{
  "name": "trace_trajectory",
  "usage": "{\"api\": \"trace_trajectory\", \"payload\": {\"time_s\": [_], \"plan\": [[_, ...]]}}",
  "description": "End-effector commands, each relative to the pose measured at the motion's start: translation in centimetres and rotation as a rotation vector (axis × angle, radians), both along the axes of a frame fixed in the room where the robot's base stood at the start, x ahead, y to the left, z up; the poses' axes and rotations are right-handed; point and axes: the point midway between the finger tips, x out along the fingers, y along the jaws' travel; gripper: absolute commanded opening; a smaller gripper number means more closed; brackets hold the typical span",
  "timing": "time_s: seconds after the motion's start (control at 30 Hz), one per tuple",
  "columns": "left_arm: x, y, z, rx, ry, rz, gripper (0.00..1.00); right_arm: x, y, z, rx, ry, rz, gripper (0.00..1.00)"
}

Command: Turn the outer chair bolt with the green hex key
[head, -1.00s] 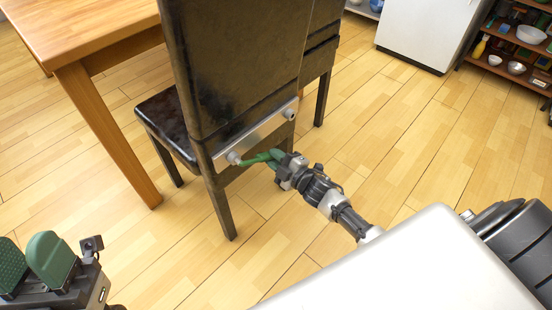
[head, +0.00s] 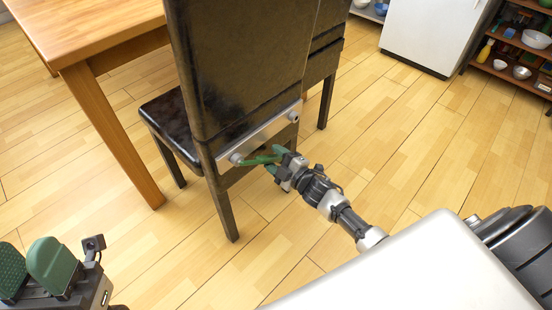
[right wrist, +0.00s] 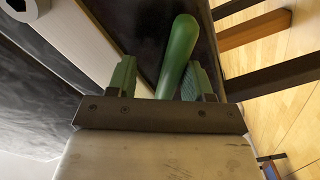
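The green hex key (head: 258,160) sits with one end at the lower-left bolt (head: 237,159) on the metal bar of the dark chair (head: 240,60). Its long arm points right, toward my right gripper (head: 275,160). In the right wrist view the key (right wrist: 180,55) lies between the two green fingers of that gripper (right wrist: 157,82). The fingers stand apart, with a gap between the key and the left finger; the key is close to the right finger. A second bolt (head: 293,116) sits at the bar's upper-right end. My left gripper (head: 32,268) is open and empty at lower left.
A wooden table (head: 100,35) stands at upper left, its leg near the chair. A white cabinet (head: 428,35) and a shelf with bowls (head: 510,70) are at the back right. The wooden floor (head: 390,120) right of the chair is clear.

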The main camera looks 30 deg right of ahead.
Motion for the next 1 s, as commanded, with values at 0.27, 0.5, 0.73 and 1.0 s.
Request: {"api": "trace_trajectory", "payload": {"time_s": [0.27,0.5,0.73,1.0], "plan": [[0.1,0.0,0.0,0.002,0.002,0.000,0.43,0.0,0.0,-0.1,0.000,0.001,0.000,0.34],[0.1,0.0,0.0,0.002,0.002,0.001,0.43,0.0,0.0,0.0,0.000,0.001,-0.001,0.29],[0.1,0.0,0.0,0.002,0.001,0.003,0.43,-0.4,1.1,-1.3,0.116,0.043,0.000,0.29],[-0.4,0.2,0.0,-0.008,-0.035,0.003,0.43,-0.9,2.4,-3.0,0.280,0.103,0.000,0.29]]}}
